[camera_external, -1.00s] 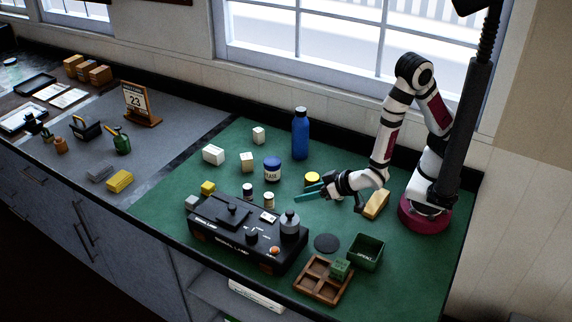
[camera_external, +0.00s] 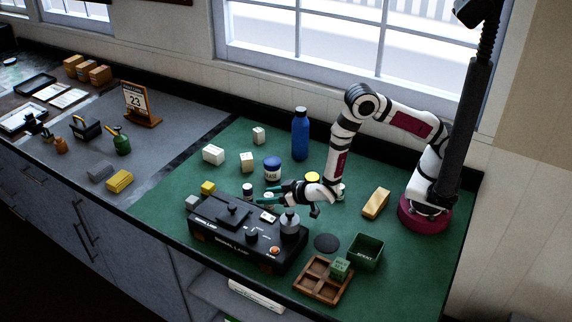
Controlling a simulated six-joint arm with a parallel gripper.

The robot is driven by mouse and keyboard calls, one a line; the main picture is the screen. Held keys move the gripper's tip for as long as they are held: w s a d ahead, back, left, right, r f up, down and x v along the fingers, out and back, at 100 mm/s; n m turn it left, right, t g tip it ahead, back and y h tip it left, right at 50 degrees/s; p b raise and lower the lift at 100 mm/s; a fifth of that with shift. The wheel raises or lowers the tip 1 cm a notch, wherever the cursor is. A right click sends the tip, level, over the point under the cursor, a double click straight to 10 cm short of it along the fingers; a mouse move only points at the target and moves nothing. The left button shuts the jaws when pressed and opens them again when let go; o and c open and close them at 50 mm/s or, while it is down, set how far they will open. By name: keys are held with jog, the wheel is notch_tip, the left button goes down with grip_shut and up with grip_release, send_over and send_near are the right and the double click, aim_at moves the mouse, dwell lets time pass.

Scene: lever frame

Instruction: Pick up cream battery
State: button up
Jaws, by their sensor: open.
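Two small upright cylinders stand behind the black signal lamp (camera_external: 245,240). The right one, cream-topped, looks like the cream battery (camera_external: 268,195); its lower part is hidden behind my fingers. The other, a whitish and dark cylinder (camera_external: 248,189), stands just left of it.
A blue-lidded jar (camera_external: 272,169) and blue bottle (camera_external: 300,134) stand behind my gripper. A grey knob (camera_external: 289,224) rises from the lamp close in front. A wooden tray (camera_external: 318,286) and green bin (camera_external: 366,252) are at the front right.

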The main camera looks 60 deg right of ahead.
grip_shut()
jog(key=shift+r, duration=0.15)
